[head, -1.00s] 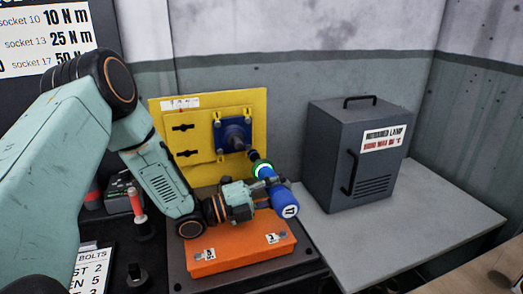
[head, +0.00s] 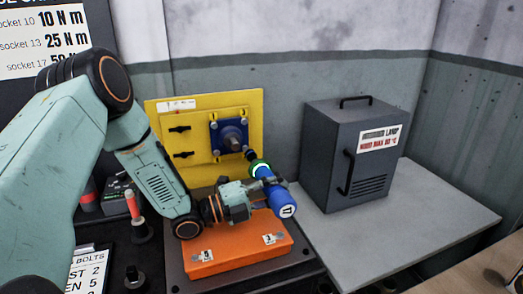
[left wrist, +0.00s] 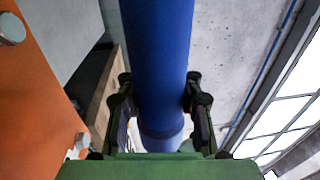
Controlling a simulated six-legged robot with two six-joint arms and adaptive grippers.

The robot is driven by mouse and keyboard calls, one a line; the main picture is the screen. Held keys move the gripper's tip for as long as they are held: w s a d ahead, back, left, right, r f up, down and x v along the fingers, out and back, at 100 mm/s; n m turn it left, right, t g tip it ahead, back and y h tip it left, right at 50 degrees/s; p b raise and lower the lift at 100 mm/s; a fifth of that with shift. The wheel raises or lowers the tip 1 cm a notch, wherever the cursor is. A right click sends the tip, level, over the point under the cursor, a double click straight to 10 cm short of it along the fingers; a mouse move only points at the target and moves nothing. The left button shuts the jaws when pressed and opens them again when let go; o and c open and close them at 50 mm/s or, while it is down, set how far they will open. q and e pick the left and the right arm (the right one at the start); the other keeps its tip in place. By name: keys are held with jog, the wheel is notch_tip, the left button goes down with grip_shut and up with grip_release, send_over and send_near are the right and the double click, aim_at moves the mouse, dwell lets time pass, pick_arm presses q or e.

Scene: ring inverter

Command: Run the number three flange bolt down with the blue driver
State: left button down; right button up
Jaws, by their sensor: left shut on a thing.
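The blue driver (head: 281,204) is held in my left gripper (head: 262,193), with its capped end towards me and a lit green ring near its front. It also shows as a blue cylinder in the left wrist view (left wrist: 157,55), between the two fingers of the left gripper (left wrist: 165,100). The driver's dark tip (head: 251,155) is at the lower right corner of the blue square flange (head: 216,136). Whether the tip touches a bolt there cannot be told. Bolt heads show at other flange corners; no bolt numbers are readable. My right gripper is not in view.
The flange is on a yellow panel (head: 158,124). An orange box (head: 235,254) lies below the gripper. A grey lamp cabinet (head: 325,160) stands on the grey bench (head: 440,213) at right. A red-topped tool (head: 133,204) stands at left.

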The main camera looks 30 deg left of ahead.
pick_arm(q)
jog(key=r+p, duration=0.2)
jog(key=s+d+r+p, duration=0.1)
jog(key=r+p, duration=0.1)
jog(key=r, duration=0.1)
jog(key=s+d+r+p, duration=0.1)
jog(key=r+p, duration=0.2)
jog(key=shift+d+r, duration=0.15)
jog(key=shift+w+a+b, duration=0.35)
jog(key=shift+w+a, duration=1.7)
jog(key=shift+a, duration=0.3)
jog(key=shift+w+a, duration=0.4)
jog(key=shift+a, duration=0.05)
dwell(0.4)
